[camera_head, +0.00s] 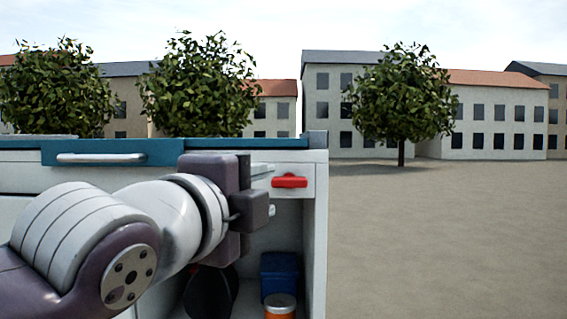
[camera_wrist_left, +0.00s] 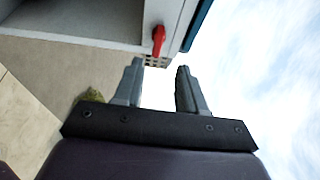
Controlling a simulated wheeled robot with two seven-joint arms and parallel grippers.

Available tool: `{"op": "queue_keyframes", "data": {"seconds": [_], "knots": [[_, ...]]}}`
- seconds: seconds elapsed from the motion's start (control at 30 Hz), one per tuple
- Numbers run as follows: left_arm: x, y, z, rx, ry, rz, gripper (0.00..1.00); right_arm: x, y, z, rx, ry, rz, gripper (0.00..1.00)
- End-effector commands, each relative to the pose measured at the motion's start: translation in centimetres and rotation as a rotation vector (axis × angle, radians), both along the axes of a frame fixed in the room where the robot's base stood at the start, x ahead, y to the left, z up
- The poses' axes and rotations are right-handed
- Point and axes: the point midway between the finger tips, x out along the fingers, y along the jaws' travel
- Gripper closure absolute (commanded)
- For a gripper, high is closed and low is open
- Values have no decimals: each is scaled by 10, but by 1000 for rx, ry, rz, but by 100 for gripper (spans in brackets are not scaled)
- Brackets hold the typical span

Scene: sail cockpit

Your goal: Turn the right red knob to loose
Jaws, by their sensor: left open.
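A red knob (camera_head: 289,181) sits on the white front panel at the right end of the cockpit unit, its bar lying roughly level in the head view. It also shows in the left wrist view (camera_wrist_left: 158,40), beyond the fingertips and roughly between their lines. My left gripper (camera_head: 271,190) is just left of the knob in the head view. In the left wrist view its two fingers (camera_wrist_left: 160,72) stand apart with nothing between them. A gap shows between the fingertips and the knob. No second red knob shows on the panel, part of which my left arm covers. My right gripper is out of view.
Below the panel is an open compartment with a blue box (camera_head: 280,272), an orange tub with a pale lid (camera_head: 280,307) and a dark round thing (camera_head: 210,292). Open ground is at right.

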Motion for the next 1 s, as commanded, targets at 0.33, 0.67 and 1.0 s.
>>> {"op": "queue_keyframes", "data": {"seconds": [0.33, 0.67, 1.0], "knots": [[62, -26, 4, -1, 4, 0, 60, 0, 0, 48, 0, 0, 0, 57], [70, -29, 0, -1, 3, -1, 60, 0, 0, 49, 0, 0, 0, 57], [70, -29, 0, -2, 3, -1, 100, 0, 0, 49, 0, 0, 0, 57]]}}
